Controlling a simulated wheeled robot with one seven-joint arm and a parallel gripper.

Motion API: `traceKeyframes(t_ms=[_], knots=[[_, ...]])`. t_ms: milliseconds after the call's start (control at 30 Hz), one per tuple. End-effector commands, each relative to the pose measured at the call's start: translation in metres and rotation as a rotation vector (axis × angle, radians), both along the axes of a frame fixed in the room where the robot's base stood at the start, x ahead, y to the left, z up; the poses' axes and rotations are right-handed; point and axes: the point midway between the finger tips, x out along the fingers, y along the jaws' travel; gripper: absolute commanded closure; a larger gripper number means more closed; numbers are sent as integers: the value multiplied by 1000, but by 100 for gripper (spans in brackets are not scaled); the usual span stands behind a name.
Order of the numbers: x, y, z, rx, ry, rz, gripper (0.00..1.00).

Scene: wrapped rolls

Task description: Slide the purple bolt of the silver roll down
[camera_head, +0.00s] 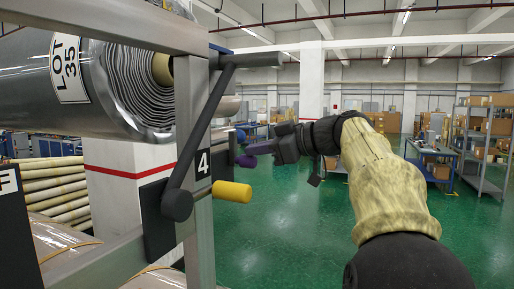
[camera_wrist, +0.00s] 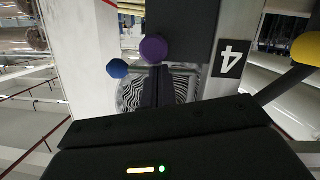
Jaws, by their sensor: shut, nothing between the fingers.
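The silver roll (camera_head: 60,85), labelled LOT 35, lies in the metal frame at the upper left of the head view. The purple bolt (camera_head: 246,160) shows as a round knob on the far side of the frame post, near the 4 plate. It also shows in the wrist view (camera_wrist: 154,49), at the top centre. My gripper (camera_head: 256,149) reaches in from the right, just beside the bolt. In the wrist view its dark fingers (camera_wrist: 157,72) are together and empty, with their tips at the lower edge of the purple knob. I cannot tell whether they touch it.
A blue knob (camera_wrist: 117,68) sits left of the purple one in the wrist view. A black crank with a yellow handle (camera_head: 232,191) hangs on the post near the 4 plate (camera_head: 203,164). Wrapped rolls lie lower left. Green floor is open beyond; shelves stand right.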

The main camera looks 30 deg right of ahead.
Motion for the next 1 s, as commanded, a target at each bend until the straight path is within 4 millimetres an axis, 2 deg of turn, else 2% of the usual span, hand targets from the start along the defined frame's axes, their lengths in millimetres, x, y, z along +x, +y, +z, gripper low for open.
traceKeyframes(t_ms=[267, 767, 1000], knots=[[1, 2, -2, -1, 0, 4, 100], [1, 2, -42, 0, -1, 5, 100], [1, 2, -47, 0, 0, 4, 100]])
